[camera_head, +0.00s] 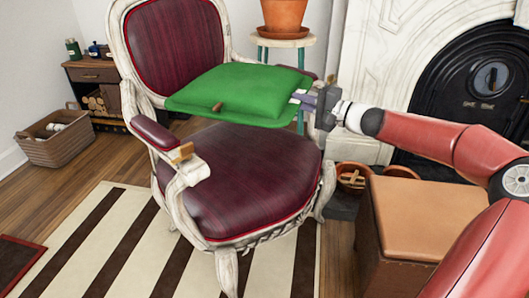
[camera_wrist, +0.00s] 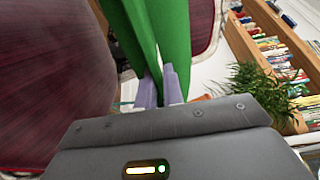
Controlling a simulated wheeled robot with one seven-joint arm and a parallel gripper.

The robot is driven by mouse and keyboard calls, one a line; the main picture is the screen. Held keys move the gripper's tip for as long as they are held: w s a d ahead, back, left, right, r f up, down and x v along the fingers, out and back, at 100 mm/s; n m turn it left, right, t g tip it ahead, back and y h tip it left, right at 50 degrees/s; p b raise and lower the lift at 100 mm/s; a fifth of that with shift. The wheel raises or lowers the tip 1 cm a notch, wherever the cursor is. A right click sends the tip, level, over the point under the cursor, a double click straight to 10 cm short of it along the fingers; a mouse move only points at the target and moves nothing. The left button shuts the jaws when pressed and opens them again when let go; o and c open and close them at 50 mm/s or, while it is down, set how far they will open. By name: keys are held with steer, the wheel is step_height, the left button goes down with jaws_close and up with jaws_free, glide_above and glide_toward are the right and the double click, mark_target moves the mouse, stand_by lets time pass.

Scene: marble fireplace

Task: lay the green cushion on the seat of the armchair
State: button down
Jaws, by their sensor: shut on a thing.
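The green cushion (camera_head: 238,95) is held flat in the air above the seat (camera_head: 245,185) of the armchair, apart from it, in the head view. The armchair has a white carved frame and dark red upholstery; its backrest (camera_head: 177,45) is behind the cushion. My gripper (camera_head: 308,100) is shut on the right edge of the cushion. In the wrist view, the cushion (camera_wrist: 150,35) rises from between the two fingers of my gripper (camera_wrist: 160,88). The seat looks bare. The cushion hides part of the chair's right armrest.
A brown leather stool (camera_head: 420,215) stands at the right, near terracotta pots (camera_head: 352,178). A potted stand (camera_head: 285,40) is behind the chair, beside the marble fireplace (camera_head: 385,60). A wicker basket (camera_head: 55,148) is at the left. A striped rug (camera_head: 95,245) lies below the chair.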

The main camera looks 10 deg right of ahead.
step_height(320, 180, down, 18)
steer(key=b, duration=0.3)
steer(key=shift+f, duration=0.25)
steer(key=shift+f, duration=0.15)
steer(key=c, duration=1.5)
jaws_free()
steer(key=shift+s, duration=0.1)
